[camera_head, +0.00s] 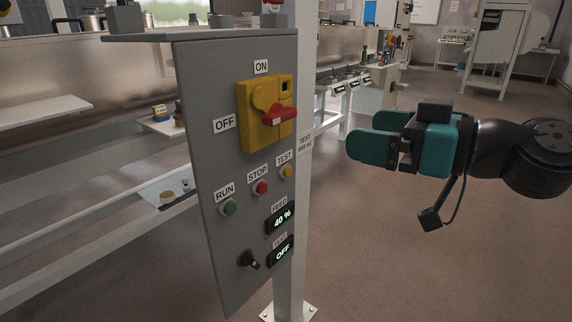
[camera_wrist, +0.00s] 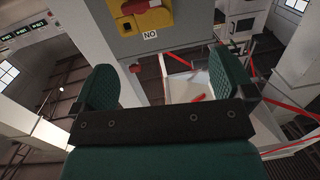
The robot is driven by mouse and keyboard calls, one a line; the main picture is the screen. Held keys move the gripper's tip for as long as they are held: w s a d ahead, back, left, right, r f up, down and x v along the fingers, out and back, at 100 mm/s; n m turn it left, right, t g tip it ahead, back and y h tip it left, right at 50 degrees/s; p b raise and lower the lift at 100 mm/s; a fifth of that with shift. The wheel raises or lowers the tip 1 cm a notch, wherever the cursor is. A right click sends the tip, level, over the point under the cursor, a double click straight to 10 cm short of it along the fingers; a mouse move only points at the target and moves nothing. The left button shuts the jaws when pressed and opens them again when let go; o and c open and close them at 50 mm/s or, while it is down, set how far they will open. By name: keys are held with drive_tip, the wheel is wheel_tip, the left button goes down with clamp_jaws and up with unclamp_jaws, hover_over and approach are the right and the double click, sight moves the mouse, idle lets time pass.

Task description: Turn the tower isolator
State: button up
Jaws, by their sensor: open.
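The tower isolator (camera_head: 246,128) is a yellow box with a red handle (camera_head: 279,117), mounted high on the grey panel (camera_head: 205,120). The handle lies roughly level with its grip toward the right. An ON label (camera_head: 261,66) is above it and an OFF label (camera_head: 224,123) is to its left. My gripper (camera_head: 362,133) is open and empty, right of the panel and apart from it. In the wrist view, the isolator (camera_wrist: 143,21) is at the top edge, beyond my spread fingers (camera_wrist: 165,80), and partly cut off.
Below the isolator are green RUN (camera_head: 228,207), red STOP (camera_head: 261,188) and yellow TEST (camera_head: 287,171) buttons, two displays and a black knob (camera_head: 247,259). A white post (camera_head: 294,190) stands behind the panel. Open floor (camera_head: 420,270) lies to the right.

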drive_tip(key=w+d+f+t+b, duration=0.1)
drive_tip(key=f, duration=0.1)
drive_tip(key=p, duration=1.1)
approach(286, 115)
drive_tip(key=x, duration=0.9)
drive_tip(key=shift+r, duration=0.15)
drive_tip(key=shift+w+a, duration=0.3)
drive_tip(key=shift+a, duration=0.2)
drive_tip(key=c, duration=0.8)
